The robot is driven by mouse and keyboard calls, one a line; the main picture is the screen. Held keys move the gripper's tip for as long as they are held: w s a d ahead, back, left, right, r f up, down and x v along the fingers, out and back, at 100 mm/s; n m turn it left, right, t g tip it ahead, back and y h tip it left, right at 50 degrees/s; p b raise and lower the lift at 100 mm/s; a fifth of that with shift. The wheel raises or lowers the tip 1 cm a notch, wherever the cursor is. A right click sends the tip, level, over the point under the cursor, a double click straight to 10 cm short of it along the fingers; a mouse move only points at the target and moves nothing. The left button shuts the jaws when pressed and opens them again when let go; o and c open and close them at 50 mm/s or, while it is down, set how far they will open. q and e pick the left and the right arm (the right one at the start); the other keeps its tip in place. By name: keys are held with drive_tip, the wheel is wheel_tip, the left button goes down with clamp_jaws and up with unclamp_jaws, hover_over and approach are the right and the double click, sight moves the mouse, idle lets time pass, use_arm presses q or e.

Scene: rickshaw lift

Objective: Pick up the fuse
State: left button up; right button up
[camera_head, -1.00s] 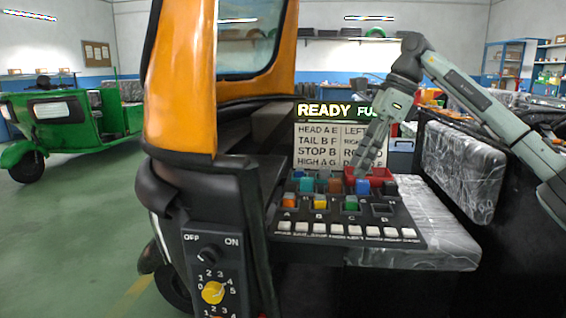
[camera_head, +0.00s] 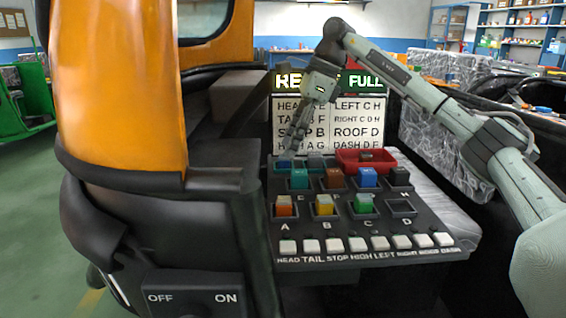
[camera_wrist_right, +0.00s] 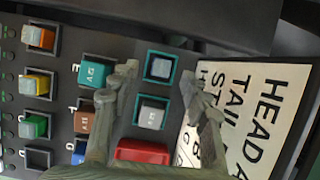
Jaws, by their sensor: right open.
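Several coloured block fuses sit on a dark panel (camera_head: 290,232). Its front row has an orange (camera_head: 284,206), a yellow (camera_head: 324,205) and a green fuse (camera_head: 364,204); socket D (camera_head: 402,207) is empty. My left gripper is out of view.
A red tray (camera_head: 347,167) with a dark block stands right of the teal-rimmed sockets. A label board (camera_head: 345,115) rises close behind my right gripper. White buttons (camera_head: 355,244) line the panel's front. An orange pillar (camera_head: 115,90) stands at the left.

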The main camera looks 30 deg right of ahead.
sight(284, 163)
drive_tip(key=shift+x, duration=1.35)
drive_tip(key=shift+w, duration=0.15)
drive_tip(key=c, duration=0.9)
